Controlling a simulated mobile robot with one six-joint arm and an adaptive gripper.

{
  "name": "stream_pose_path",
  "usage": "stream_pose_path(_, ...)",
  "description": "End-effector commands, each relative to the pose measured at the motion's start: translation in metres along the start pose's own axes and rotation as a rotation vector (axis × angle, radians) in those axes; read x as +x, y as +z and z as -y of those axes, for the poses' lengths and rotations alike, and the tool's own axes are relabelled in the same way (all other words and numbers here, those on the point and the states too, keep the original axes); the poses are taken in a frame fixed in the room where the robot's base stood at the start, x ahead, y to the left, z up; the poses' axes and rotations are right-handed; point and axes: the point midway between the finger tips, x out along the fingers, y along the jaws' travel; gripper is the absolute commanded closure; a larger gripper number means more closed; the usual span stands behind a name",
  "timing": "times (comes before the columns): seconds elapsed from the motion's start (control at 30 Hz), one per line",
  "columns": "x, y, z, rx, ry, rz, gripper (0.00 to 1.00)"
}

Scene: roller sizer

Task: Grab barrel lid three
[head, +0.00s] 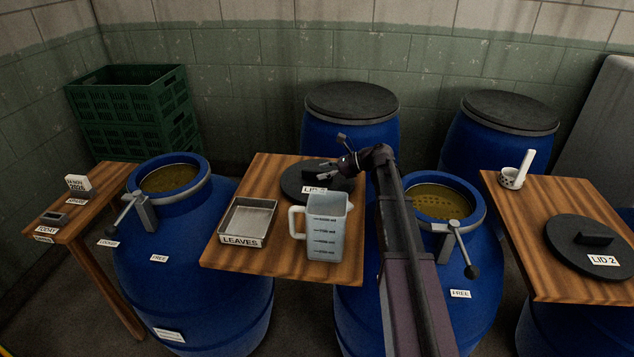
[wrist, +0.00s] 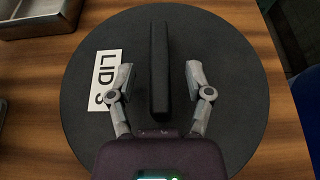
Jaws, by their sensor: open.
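Barrel lid three is a round black lid (head: 294,183) on the middle wooden table, partly hidden by my gripper and the measuring jug in the head view. In the wrist view the lid (wrist: 225,125) fills most of the picture, with a white label (wrist: 104,80) reading LID 3 left of its raised bar handle (wrist: 160,60). My gripper (head: 328,166) is over the lid. In the wrist view its open fingers (wrist: 159,72) are on either side of the handle, with a gap on each side. I cannot tell how high the fingertips are above the lid.
A measuring jug (head: 325,235) stands close in front of the lid. A metal tray (head: 266,207) labelled LEAVES lies to its left. Open blue barrels (head: 200,235) flank the middle table. Lid two (head: 570,250) and a white-handled cup (head: 510,180) are on the right table.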

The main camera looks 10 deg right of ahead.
Motion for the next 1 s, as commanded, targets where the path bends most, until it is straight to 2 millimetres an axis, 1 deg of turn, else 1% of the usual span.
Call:
stream_pose_path(0.17,0.0012,0.0005,-0.0005,-0.001,0.001,0.0,0.34)
stream_pose_path(0.2,0.0012,0.0005,-0.0005,-0.001,0.001,0.0,0.37)
stream_pose_path(0.27,0.0012,0.0005,-0.0005,-0.001,0.001,0.0,0.55)
stream_pose_path(0.3,0.0011,0.0005,-0.0005,-0.001,0.001,0.0,0.67)
stream_pose_path(0.37,0.0011,0.0004,-0.0005,-0.001,0.001,0.0,0.85)
stream_pose_path(0.4,0.0011,0.0004,-0.0005,-0.001,0.001,0.0,0.97)
stream_pose_path(0.43,0.0011,0.0004,-0.0005,-0.001,0.001,0.0,1.0)
stream_pose_path(0.83,0.0008,0.0011,-0.0005,0.0,0.001,0.0,1.0)
stream_pose_path(1.0,-0.0008,0.0048,-0.0004,0.0,0.001,0.001,1.0)
